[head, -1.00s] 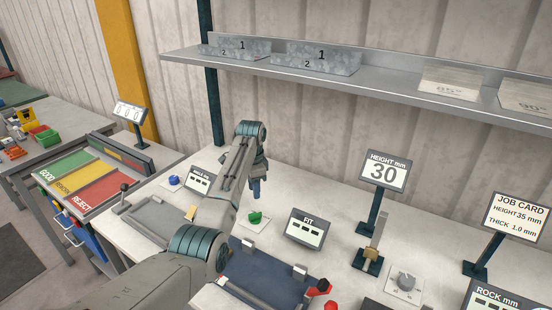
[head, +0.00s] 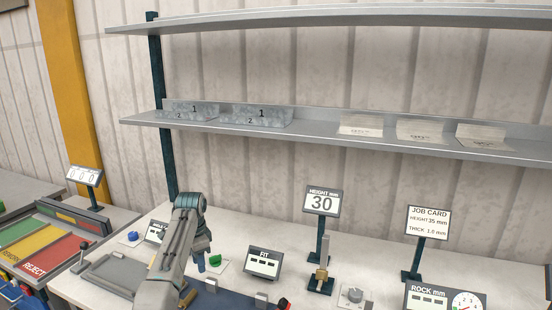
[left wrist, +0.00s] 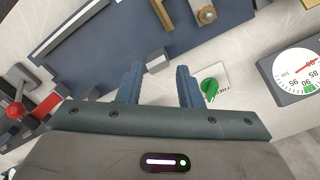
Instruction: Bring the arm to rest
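My left arm reaches up from the bottom of the head view, bent at the elbow. Its left gripper (head: 201,262) points down above the white bench (head: 140,240), just left of a green knob (head: 214,260). In the left wrist view, the two blue fingers of the left gripper (left wrist: 160,80) stand apart with nothing between them. The green knob (left wrist: 209,86) shows beside the right finger there, and a dark blue plate (left wrist: 150,35) lies beyond the fingertips. My right gripper shows in neither view.
A FIT display (head: 262,263), a height stand (head: 322,202) reading 30 and a job card (head: 428,222) stand on the bench. A shelf (head: 310,137) with bent metal parts runs behind. A red-knobbed lever (left wrist: 15,110) and a dial (left wrist: 298,68) show in the wrist view.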

